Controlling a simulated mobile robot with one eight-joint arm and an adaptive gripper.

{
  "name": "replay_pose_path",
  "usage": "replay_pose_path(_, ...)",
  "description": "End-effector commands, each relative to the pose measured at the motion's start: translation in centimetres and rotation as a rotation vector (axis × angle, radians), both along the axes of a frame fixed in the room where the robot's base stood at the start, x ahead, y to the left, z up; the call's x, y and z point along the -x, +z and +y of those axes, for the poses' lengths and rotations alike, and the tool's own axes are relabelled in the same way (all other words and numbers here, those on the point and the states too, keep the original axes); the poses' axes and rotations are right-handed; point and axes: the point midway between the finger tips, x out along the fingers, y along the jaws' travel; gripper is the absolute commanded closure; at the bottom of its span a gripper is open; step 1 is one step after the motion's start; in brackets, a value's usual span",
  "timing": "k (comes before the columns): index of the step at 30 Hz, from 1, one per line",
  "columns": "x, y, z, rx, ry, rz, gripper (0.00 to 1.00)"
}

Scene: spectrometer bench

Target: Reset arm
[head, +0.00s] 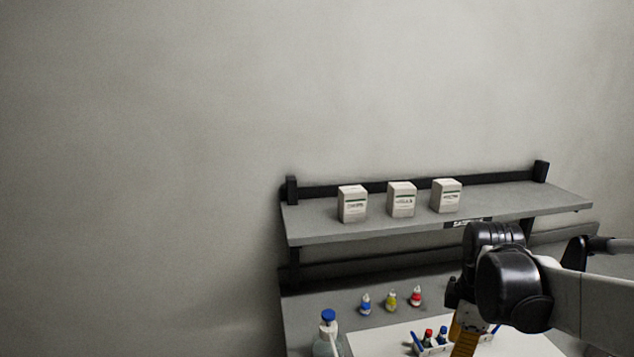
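My arm reaches in from the right edge of the head view, over the right part of the bench. Its black wrist joint hangs in front of the bench and the shelf's lower right side. A yellow-orange part shows below the wrist at the bottom of the picture; I cannot tell whether it belongs to my arm. My gripper's fingertips do not show, so I cannot see whether it holds anything.
A grey shelf (315,231) carries three white boxes. Below it, the bench (299,317) holds small blue, yellow and red-capped bottles, a larger blue-capped bottle (327,337), and a rack with coloured vials beside my wrist. The wall at left is bare.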

Motion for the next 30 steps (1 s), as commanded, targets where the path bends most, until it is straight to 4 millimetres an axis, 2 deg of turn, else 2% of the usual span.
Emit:
replay_pose_path(5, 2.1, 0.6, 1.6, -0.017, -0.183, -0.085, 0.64)
replay_pose_path(10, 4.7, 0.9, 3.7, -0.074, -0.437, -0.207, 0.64)
replay_pose_path(15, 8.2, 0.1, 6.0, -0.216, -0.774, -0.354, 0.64)
replay_pose_path(18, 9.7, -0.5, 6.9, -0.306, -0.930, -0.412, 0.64)
replay_pose_path(24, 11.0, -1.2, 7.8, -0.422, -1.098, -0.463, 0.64)
replay_pose_path(30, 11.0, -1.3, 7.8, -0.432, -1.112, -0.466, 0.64)
